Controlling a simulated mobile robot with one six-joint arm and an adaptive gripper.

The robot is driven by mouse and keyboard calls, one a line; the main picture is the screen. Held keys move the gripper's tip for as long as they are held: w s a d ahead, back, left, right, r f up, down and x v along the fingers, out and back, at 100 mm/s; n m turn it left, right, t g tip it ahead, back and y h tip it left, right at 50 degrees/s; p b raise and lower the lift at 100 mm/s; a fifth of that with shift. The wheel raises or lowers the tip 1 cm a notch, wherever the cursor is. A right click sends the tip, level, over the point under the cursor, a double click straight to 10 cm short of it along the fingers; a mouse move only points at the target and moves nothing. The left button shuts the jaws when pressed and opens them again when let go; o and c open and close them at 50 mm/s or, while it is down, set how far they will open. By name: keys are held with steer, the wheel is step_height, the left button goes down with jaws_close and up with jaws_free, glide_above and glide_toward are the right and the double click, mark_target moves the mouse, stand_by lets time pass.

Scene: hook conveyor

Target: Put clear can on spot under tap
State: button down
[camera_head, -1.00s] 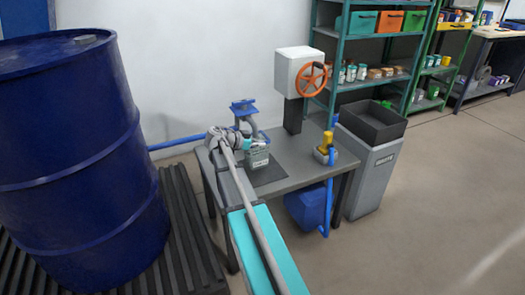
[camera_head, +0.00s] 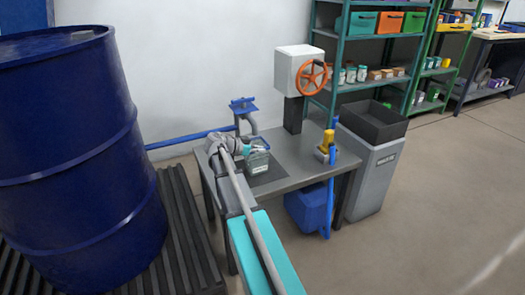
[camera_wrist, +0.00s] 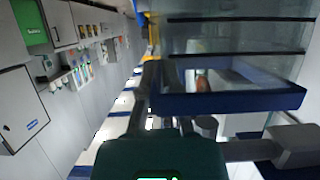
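The clear can (camera_head: 258,164) has a dark blue rim and a pale label. In the head view it is at the table's left, over or on a dark mat, in front of the tap (camera_head: 243,106) with its blue handle. My gripper (camera_head: 243,149) is at its upper left side. In the wrist view the see-through can (camera_wrist: 235,70) fills the upper right, its blue rim close to my gripper (camera_wrist: 205,115). I cannot tell whether the fingers grip it. The can's base contact and the spot under the tap are not clear.
The grey table (camera_head: 305,150) also holds a yellow-topped blue fitting (camera_head: 328,143) at its right. A grey post carries a white box with an orange wheel (camera_head: 313,72). A grey bin (camera_head: 373,160) stands right of the table. A blue drum (camera_head: 75,160) stands at left.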

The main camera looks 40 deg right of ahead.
steer(key=shift+f, duration=0.25)
steer(key=c, duration=0.8)
jaws_free()
steer(key=shift+r, duration=0.15)
steer(key=shift+r, duration=0.15)
steer(key=shift+a+r, duration=0.15)
steer(key=shift+a, duration=0.1)
steer(key=p+v, duration=0.4)
steer(key=v, duration=0.7)
steer(key=shift+w+a+p, duration=0.15)
steer(key=shift+a+p, duration=0.1)
steer(key=shift+p, duration=0.05)
